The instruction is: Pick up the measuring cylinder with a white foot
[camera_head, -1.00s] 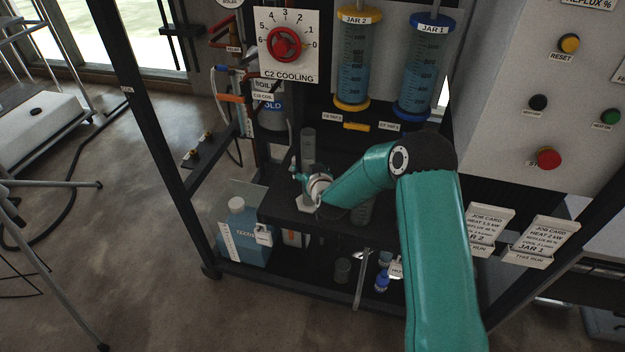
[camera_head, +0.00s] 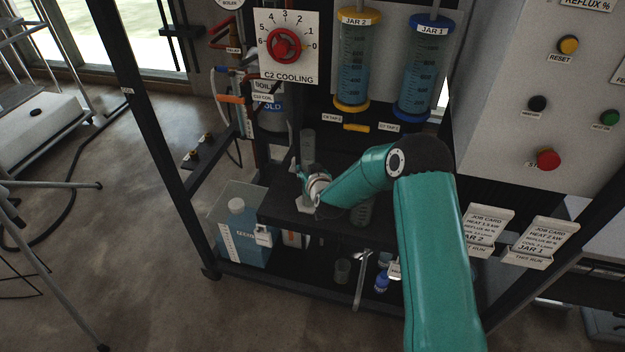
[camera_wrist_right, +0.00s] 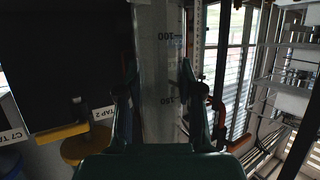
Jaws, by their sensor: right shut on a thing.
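The measuring cylinder (camera_head: 307,146) is a clear, tall tube standing upright on the dark shelf, with a white foot (camera_head: 305,205) at its base. My right gripper (camera_head: 309,174) is around the tube between its top and foot. In the right wrist view, the clear tube (camera_wrist_right: 160,110) with printed graduations stands between the two fingers of my right gripper (camera_wrist_right: 157,90), which is shut on it. The gripper hides part of the tube in the head view. My left gripper is in neither view.
A second clear vessel (camera_head: 361,212) stands just right, partly behind my forearm. Jar 2 (camera_head: 352,75) and Jar 1 (camera_head: 420,80) hang above. A blue-filled tank (camera_head: 243,247) is lower left. The dark shelf (camera_head: 277,209) has a front edge close to the foot.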

